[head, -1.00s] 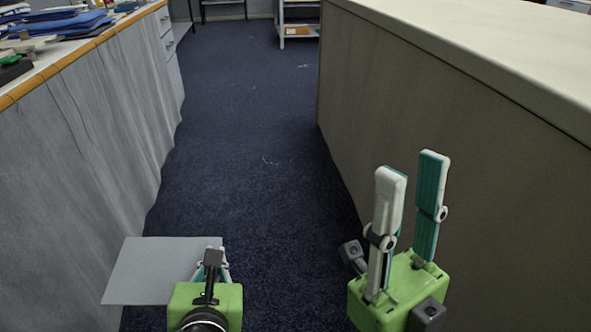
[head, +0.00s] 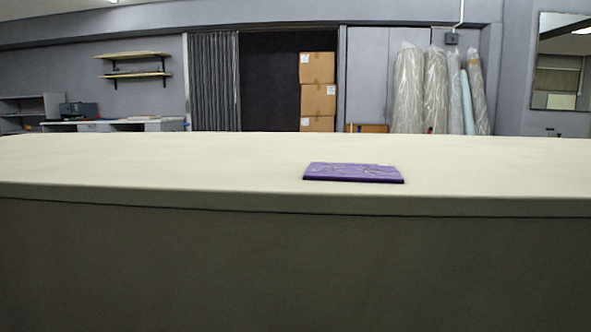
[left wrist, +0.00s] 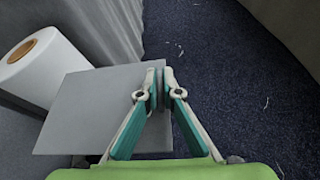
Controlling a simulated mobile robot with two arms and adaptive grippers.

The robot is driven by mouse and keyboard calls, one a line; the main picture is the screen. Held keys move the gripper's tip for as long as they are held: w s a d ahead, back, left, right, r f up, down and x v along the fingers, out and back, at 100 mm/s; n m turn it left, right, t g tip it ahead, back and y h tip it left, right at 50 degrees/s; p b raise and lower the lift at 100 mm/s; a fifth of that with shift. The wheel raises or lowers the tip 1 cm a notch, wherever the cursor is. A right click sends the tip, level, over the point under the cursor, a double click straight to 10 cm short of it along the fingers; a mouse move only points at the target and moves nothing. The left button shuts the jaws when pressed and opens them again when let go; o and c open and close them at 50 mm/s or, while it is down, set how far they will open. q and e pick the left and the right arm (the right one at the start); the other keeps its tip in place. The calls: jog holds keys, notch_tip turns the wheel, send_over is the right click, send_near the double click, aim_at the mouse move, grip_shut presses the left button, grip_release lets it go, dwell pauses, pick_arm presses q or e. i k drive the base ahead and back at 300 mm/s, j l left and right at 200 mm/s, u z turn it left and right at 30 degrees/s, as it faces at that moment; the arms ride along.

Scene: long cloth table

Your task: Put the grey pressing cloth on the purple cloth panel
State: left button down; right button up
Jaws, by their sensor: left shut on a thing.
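The purple cloth panel (head: 353,173) lies flat on the long cloth-covered table (head: 150,165), right of the middle in the head view. The grey pressing cloth (left wrist: 90,112) is a flat grey sheet in the left wrist view. My left gripper (left wrist: 160,75) is shut on its right edge and holds it above the dark blue floor. Part of the cloth is hidden behind the fingers. Neither gripper shows in the head view now, so my right gripper is not seen.
A white roll (left wrist: 40,68) stands at the left in the left wrist view, close to the pressing cloth. The tabletop around the purple panel is clear. Wrapped rolls (head: 435,90) and stacked cardboard boxes (head: 318,90) stand far behind the table.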

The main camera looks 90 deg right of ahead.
aim_at(352, 170)
jog(key=k+j+z, duration=0.1)
jog(key=z, duration=0.4)
jog(key=k+z, duration=0.2)
jog(key=z, duration=0.25)
jog(key=k+j+z, duration=0.1)
jog(key=z, duration=2.2)
